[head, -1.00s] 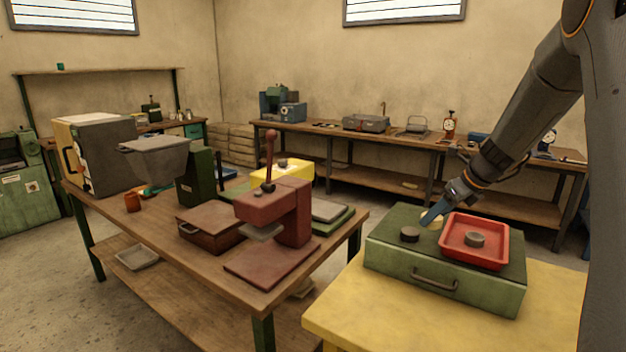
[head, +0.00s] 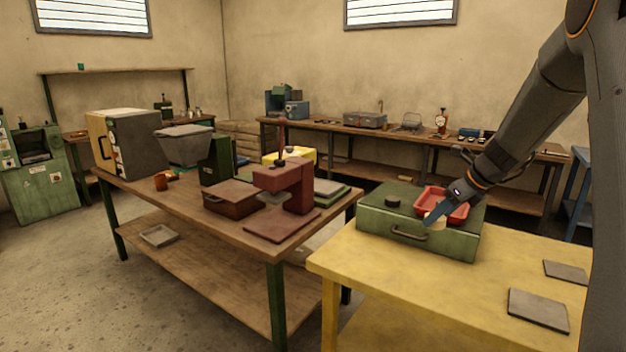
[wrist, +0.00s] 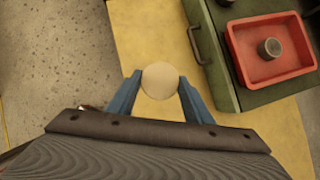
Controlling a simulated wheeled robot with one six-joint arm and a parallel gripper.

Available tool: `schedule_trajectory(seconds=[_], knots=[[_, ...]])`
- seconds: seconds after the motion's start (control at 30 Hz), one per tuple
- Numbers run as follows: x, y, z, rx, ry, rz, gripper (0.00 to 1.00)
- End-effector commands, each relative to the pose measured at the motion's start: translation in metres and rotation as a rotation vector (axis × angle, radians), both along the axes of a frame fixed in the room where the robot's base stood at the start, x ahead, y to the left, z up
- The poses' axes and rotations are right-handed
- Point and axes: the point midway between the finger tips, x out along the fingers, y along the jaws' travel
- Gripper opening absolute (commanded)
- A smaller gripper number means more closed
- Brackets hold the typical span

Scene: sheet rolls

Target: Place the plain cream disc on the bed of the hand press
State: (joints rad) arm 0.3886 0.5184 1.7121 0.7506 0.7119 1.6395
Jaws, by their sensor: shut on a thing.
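The plain cream disc (wrist: 160,79) is between the blue fingertips of my gripper (wrist: 159,84) in the wrist view. My gripper (head: 434,219) is shut on it and holds it by the front of the green case, above the yellow table; in the head view the disc (head: 437,222) is partly hidden by a finger. The red hand press (head: 296,187) stands on the wooden bench to the left, its lever up. Its flat red bed (head: 275,228) is bare at the front, apart from my gripper.
The green case (head: 372,217) on the yellow table (head: 420,281) carries a red tray (wrist: 244,71) with a grey disc (wrist: 269,48) and a dark disc (head: 393,201). Two grey plates (head: 538,309) lie at right. A brown box (head: 231,202) stands left of the press.

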Motion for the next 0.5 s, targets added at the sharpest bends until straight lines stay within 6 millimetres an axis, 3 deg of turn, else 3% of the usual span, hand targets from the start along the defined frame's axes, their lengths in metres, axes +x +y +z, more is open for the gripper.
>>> schedule_trajectory(seconds=[0.27, 0.5], knots=[[-0.004, 0.015, -0.016, 0.002, 0.001, 0.106, 0.23], [-0.012, 0.035, -0.041, 0.000, 0.003, 0.288, 0.23]])
